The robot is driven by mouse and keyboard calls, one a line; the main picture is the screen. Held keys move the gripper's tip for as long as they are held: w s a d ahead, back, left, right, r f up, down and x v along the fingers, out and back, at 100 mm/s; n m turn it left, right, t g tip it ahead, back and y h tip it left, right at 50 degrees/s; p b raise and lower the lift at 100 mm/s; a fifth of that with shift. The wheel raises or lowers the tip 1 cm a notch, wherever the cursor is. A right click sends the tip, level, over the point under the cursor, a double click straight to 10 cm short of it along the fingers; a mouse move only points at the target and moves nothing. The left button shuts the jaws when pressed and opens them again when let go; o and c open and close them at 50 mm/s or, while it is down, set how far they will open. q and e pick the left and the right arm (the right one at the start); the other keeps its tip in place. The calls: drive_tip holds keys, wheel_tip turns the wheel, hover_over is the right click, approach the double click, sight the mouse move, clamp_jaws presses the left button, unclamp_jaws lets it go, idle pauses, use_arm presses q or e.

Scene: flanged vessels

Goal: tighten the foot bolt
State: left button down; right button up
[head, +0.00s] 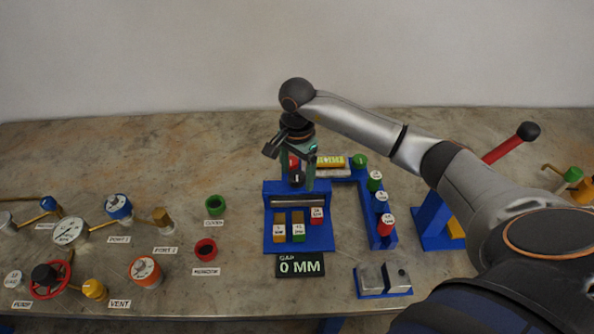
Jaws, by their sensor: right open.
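My right gripper (297,183) points down over the back of a blue fixture (323,240) in the middle of the bench. Its jaws are open, with one finger on each side of a small dark piece with red behind it. Whether the fingers touch that piece cannot be told. I cannot make out which part is the foot bolt; the gripper and its wrist hide some of the fixture's back. My left gripper is not in view.
A black display (300,265) reading "GAP 0 MM" lies in front. A blue rack (381,235) with green, white and red caps stands right of the fixture. A red-handled lever (505,147) rises further right. Gauges and valves (70,232) fill the left. The back left bench is clear.

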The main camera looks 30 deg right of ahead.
drive_tip(key=shift+c, duration=0.4)
clamp_jaws()
